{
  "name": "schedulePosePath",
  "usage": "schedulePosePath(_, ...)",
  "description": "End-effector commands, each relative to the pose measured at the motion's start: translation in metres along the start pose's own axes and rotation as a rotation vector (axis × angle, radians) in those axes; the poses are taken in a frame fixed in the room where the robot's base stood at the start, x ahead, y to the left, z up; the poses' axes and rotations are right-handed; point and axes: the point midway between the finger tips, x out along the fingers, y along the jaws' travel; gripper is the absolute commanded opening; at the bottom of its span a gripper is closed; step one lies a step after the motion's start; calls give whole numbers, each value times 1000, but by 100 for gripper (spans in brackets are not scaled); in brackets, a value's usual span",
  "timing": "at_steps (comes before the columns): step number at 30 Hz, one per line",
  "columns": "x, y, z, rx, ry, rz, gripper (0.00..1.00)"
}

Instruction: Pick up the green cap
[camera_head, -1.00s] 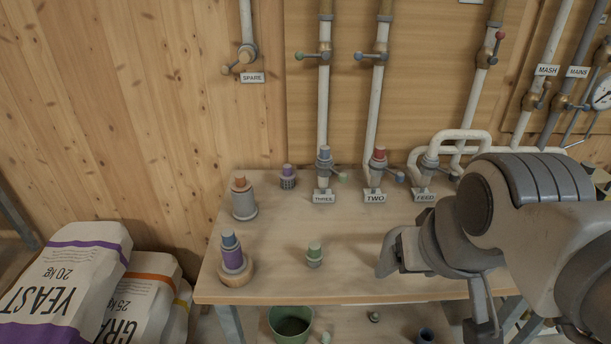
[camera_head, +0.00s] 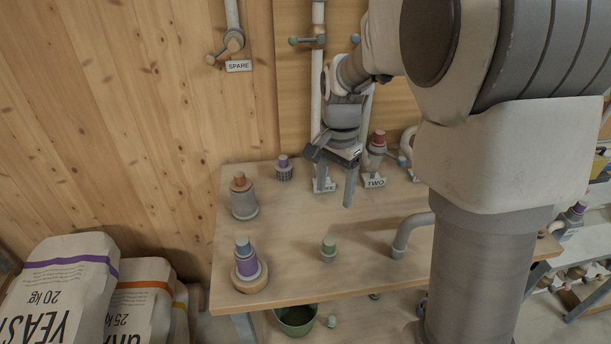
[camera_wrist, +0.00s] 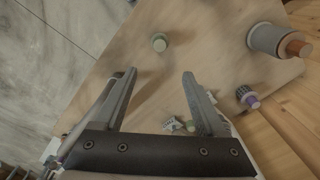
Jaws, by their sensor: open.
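The green cap (camera_head: 328,244) sits upright on a small grey fitting on the wooden table, right of the blue-capped purple piece. In the wrist view the green cap (camera_wrist: 159,40) is ahead of the fingertips, near the middle.
A blue-capped purple piece (camera_head: 246,264), an orange-capped grey cylinder (camera_head: 243,197) and a purple-capped piece (camera_head: 284,167) stand on the table. A bent pipe (camera_head: 407,232) rises at right. Valve pipes line the back. A green bucket (camera_head: 295,322) is below. Table around the cap is clear.

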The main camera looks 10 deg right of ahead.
Motion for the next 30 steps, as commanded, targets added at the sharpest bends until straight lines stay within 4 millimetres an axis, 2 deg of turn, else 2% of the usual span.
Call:
schedulePosePath(7,28,-4,-3,38,-11,21,73)
schedulePosePath(19,111,-2,-2,35,-11,21,73)
schedulePosePath(30,144,-1,-1,35,-11,21,73)
